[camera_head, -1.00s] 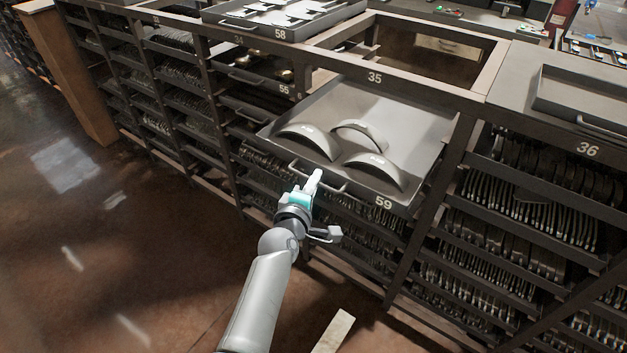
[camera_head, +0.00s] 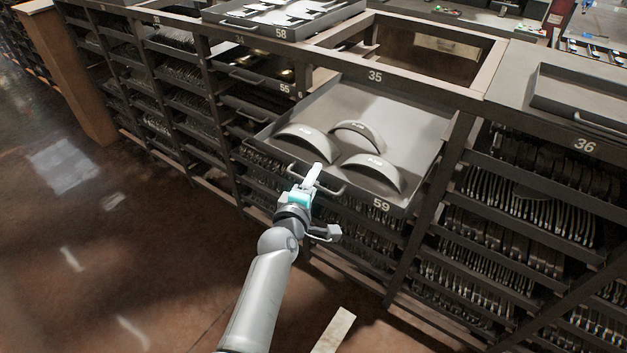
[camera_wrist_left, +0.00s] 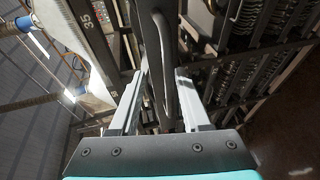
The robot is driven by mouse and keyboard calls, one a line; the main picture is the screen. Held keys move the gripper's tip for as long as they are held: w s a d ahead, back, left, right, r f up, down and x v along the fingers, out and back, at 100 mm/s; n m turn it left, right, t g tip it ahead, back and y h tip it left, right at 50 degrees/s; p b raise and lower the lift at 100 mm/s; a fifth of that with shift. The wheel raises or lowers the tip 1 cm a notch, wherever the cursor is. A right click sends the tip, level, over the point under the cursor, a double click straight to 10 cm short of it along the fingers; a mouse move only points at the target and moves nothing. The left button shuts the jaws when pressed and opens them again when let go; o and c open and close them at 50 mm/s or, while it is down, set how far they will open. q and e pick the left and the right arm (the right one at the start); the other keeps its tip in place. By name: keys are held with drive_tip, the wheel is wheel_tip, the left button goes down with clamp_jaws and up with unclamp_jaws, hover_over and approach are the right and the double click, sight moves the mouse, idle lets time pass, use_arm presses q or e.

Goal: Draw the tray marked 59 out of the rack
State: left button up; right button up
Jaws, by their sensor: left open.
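The tray marked 59 (camera_head: 425,130) is a grey metal tray that juts out from the rack (camera_head: 468,100) below the number 35. It holds three curved brake shoes (camera_head: 375,173). Its bar handle (camera_head: 333,192) is on the front wall, left of the number 59. My left gripper (camera_head: 314,176) is at the handle, pointing up toward the tray. In the left wrist view the handle bar (camera_wrist_left: 167,60) runs between the two open fingers (camera_wrist_left: 160,90); I cannot tell whether they touch it. My right gripper is not in view.
A tray marked 58 (camera_head: 340,14) sits on top at the back. Another tray (camera_head: 545,98) lies on top at the right, above the number 36. Rack posts and lower shelves full of brake shoes flank the tray. The brown floor (camera_head: 120,230) at the left is open.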

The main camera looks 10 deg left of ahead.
use_arm(q)
drive_tip(key=shift+s, duration=0.1)
drive_tip(key=s+r+p, duration=0.1)
drive_tip(key=s+r, duration=0.1)
drive_tip(key=s, duration=1.2)
drive_tip(key=shift+s+a+r+p, duration=0.4)
